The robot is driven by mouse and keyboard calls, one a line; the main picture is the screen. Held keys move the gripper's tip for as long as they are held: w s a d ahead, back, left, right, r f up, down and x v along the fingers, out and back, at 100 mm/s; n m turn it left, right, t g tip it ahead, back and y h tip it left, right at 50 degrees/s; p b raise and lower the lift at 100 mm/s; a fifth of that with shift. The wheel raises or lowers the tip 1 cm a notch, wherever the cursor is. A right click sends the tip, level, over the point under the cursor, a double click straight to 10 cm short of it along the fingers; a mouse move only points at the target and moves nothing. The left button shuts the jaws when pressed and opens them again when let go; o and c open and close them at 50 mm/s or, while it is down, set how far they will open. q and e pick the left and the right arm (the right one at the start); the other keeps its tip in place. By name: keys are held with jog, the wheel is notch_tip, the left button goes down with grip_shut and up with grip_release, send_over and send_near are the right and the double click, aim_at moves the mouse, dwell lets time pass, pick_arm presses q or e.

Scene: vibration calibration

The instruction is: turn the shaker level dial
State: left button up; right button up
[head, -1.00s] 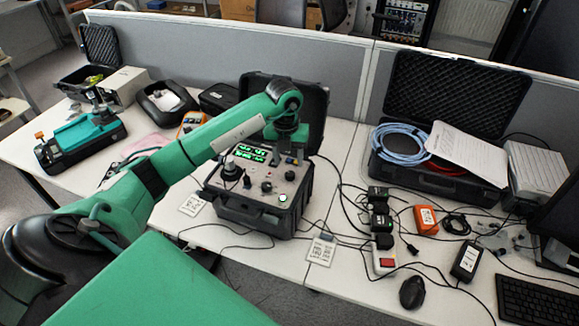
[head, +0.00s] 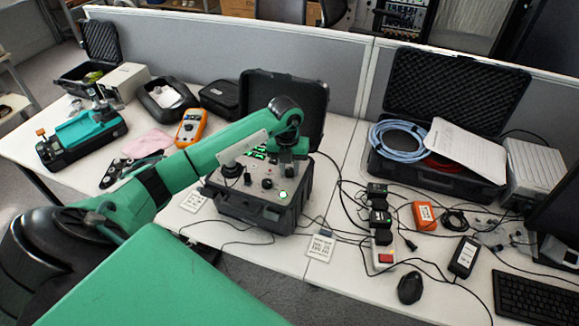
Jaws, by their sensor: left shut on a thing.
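The shaker unit is a dark open case (head: 240,207) on the middle table, with a grey control panel carrying several knobs, a green-lit button (head: 283,195) and a green display (head: 259,153). My left gripper (head: 287,171) points down at the right back part of the panel. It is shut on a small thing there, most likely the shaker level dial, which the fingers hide. A black cylinder (head: 232,169) stands at the panel's left, and smaller black knobs (head: 267,183) show in front. My left forearm covers part of the display. My right gripper is out of view.
An orange multimeter (head: 191,127) and a teal device (head: 85,133) stand to the left. An open black case with a blue cable (head: 397,141) stands right. Power adapters, loose cables and a mouse (head: 410,288) lie right of the unit. A grey partition stands behind.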

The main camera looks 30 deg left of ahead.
aim_at(288, 172)
pick_arm(q)
jog(key=shift+n, duration=0.4)
jog(key=n, duration=0.5)
jog(key=shift+n, duration=0.3)
jog(key=n, duration=0.6)
jog(key=shift+y, duration=0.3)
jog(key=shift+n, duration=0.4)
jog(key=o, duration=1)
jog(key=shift+r, duration=0.1)
jog(key=r+b, duration=0.1)
jog(key=r, duration=0.3)
jog(key=r+b, duration=0.1)
jog(key=r, duration=0.4)
jog(key=r+b, duration=0.1)
jog(key=r, duration=0.3)
jog(key=shift+s+r, duration=0.35)
jog(key=shift+s, duration=0.05)
